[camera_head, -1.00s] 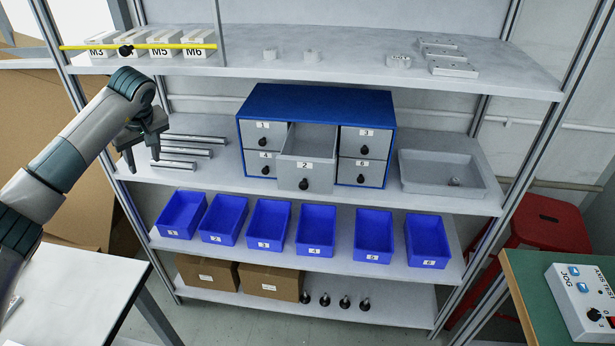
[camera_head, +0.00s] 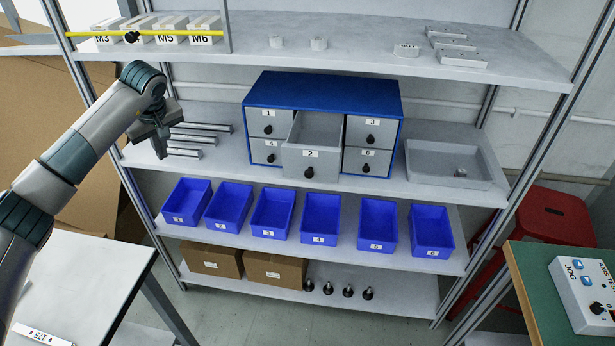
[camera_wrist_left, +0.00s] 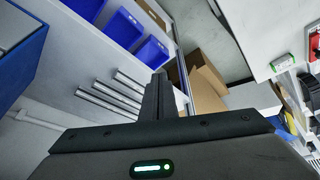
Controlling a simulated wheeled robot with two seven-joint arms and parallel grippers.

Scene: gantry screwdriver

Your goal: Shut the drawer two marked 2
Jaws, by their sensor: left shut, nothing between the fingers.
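Drawer two (camera_head: 311,161), grey with a label 2 and a black knob (camera_head: 309,172), stands pulled out of the blue cabinet (camera_head: 322,88) on the middle shelf. The other drawers look flush with the cabinet front. My left gripper (camera_head: 161,150) is shut and empty, to the left of the cabinet by the metal rods, well apart from drawer two. In the left wrist view its closed fingers (camera_wrist_left: 158,97) point toward the shelf, and the blue cabinet's edge (camera_wrist_left: 22,62) shows at the left. My right gripper is not in view.
Metal rods (camera_head: 200,140) lie left of the cabinet, and a grey tray (camera_head: 450,180) stands right of it. Blue bins (camera_head: 320,217) line the shelf below. The upper shelf (camera_head: 370,58) overhangs the cabinet. The space before the drawer is clear.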

